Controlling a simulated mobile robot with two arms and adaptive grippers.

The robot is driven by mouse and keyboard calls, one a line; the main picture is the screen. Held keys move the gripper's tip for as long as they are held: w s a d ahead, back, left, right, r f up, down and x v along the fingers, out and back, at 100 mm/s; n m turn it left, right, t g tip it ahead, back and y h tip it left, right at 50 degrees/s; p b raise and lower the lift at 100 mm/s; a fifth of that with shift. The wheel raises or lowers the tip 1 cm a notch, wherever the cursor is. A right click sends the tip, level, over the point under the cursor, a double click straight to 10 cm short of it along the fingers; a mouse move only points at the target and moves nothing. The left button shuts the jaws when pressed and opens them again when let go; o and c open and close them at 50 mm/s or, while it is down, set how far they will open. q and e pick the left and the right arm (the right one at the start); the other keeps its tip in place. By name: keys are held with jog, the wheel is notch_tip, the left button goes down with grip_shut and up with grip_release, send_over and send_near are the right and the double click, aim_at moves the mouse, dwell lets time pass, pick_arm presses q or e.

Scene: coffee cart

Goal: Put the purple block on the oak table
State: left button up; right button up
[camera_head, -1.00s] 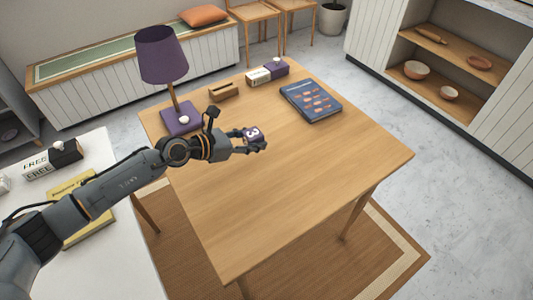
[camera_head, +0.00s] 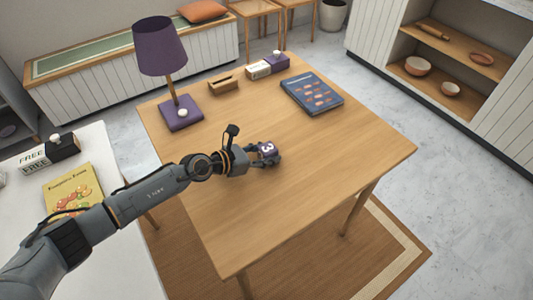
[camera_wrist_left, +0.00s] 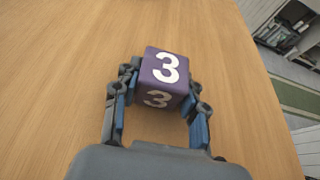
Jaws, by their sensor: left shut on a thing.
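The purple block (camera_head: 267,150) with a white 3 on its faces is between the fingers of my left gripper (camera_head: 268,157). In the left wrist view the block (camera_wrist_left: 165,75) sits upright between both fingertips of the gripper (camera_wrist_left: 160,90), with the fingers on either side of it. The block is over the middle of the oak table (camera_head: 310,170). Whether its underside touches the tabletop is hard to tell. My right gripper is not in view.
A purple lamp (camera_head: 161,48) stands at the table's far left corner. A wooden holder (camera_head: 222,85), a small black-lettered and purple box (camera_head: 268,66) and a blue book (camera_head: 312,94) lie along the far side. A white table (camera_head: 110,255) is at left. The table's front and right are clear.

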pick_arm(q)
jog(key=o, duration=1.1)
jog(key=shift+f, duration=0.15)
jog(key=shift+o, duration=0.2)
jog(key=shift+r, duration=0.3)
jog(key=v, duration=1)
jog(key=shift+s+a, duration=0.1)
jog(key=shift+a, duration=0.2)
jog(key=shift+s+a+r, duration=0.35)
jog(key=shift+s+a, duration=0.05)
jog(key=shift+a, duration=0.05)
